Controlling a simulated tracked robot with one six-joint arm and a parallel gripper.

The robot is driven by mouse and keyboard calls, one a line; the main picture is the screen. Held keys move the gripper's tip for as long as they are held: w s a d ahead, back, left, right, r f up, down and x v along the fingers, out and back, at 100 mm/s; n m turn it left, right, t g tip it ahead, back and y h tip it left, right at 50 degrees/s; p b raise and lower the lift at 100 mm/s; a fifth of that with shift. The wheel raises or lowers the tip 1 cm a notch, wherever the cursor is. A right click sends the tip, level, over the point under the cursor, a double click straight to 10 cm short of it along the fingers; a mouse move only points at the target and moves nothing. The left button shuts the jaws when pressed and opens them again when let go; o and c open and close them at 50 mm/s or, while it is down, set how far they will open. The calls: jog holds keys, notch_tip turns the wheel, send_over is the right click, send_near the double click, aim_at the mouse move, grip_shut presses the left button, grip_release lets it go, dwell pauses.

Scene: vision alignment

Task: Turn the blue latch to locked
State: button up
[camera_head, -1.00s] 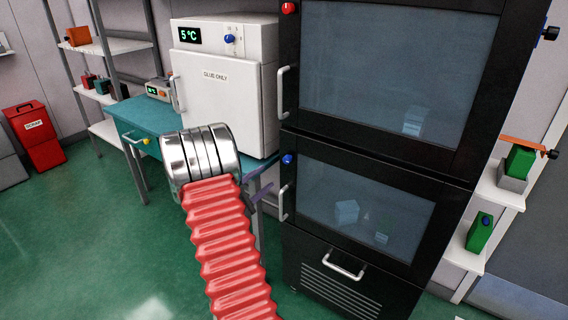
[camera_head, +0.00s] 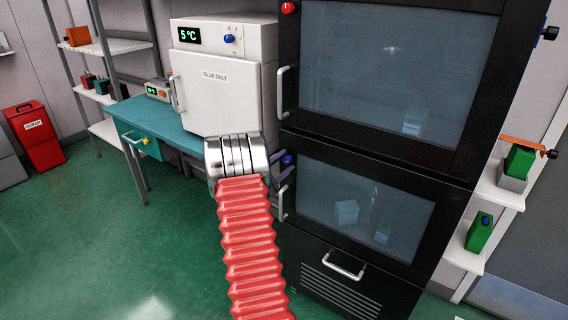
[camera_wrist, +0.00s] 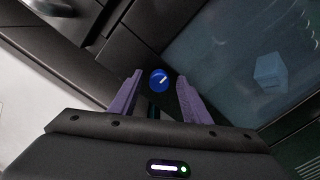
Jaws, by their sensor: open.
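The blue latch (camera_head: 287,160) is a small round knob on the black frame of the lower cabinet door, at its upper left corner. In the wrist view the blue latch (camera_wrist: 159,79) shows a white mark pointing up and right. My gripper (camera_head: 279,168) is beside it in the head view, partly hidden behind my wrist. In the wrist view my gripper (camera_wrist: 158,88) has its two purple fingers apart, one on each side of the latch in the picture. Nothing is between them but the view of the knob; I cannot tell whether the fingertips reach it.
The black cabinet has an upper door with a red knob (camera_head: 288,8) and a lower door with a vertical handle (camera_head: 283,203) below the latch. A white box fridge (camera_head: 224,75) with another blue knob (camera_head: 229,39) stands left on a teal table (camera_head: 150,117).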

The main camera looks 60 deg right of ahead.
jog(key=shift+d, duration=0.2)
jog(key=c, duration=1)
